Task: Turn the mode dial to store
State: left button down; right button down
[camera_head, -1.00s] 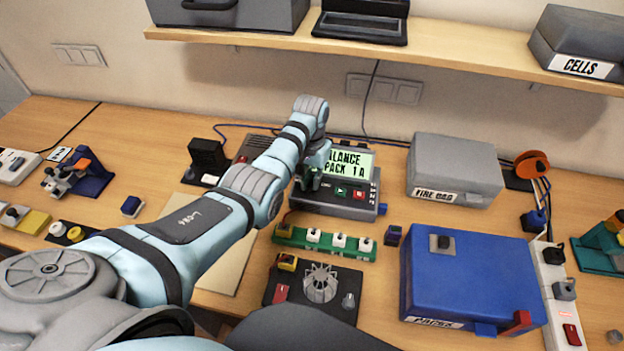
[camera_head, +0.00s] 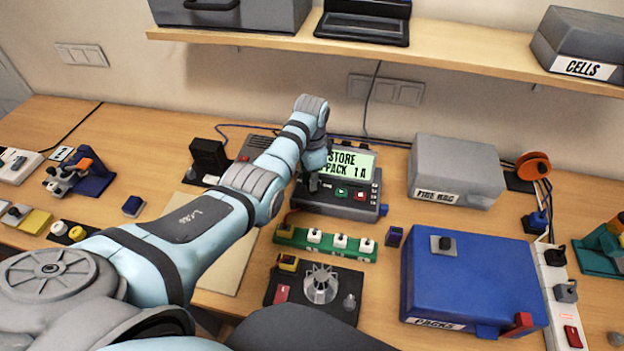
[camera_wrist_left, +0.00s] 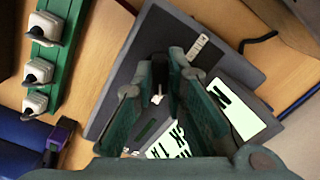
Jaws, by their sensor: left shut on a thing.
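The grey charger (camera_head: 345,208) stands at the back middle of the bench, with a lit screen (camera_head: 352,166) that reads "STORE" over "PACK 1A". My left gripper (camera_head: 313,184) points down at the left part of its front panel, below the screen. In the left wrist view the gripper (camera_wrist_left: 158,92) has its fingers closed around the mode dial (camera_wrist_left: 157,98). The fingers hide most of the dial; a small pale mark shows between them. The charger's screen (camera_wrist_left: 245,112) is partly covered by the fingers there. My right gripper is not in view.
A green board (camera_head: 325,247) with several white plugs lies in front of the charger. A grey box marked "FIRE BAG" (camera_head: 455,165) and a blue "PACKS" box (camera_head: 470,270) stand to the right. A shelf (camera_head: 450,45) runs above the back.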

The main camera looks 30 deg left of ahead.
pick_arm(q)
jog(key=shift+s+f+m, duration=0.25)
jog(key=shift+m, duration=0.05)
jog(key=c, duration=1.6)
grip_release()
jog(key=shift+w, duration=0.1)
jog(key=shift+r, duration=0.1)
jog(key=shift+w, duration=0.1)
jog(key=shift+r, duration=0.25)
notch_tip(320, 180, up, 7)
jog(key=shift+r, duration=0.1)
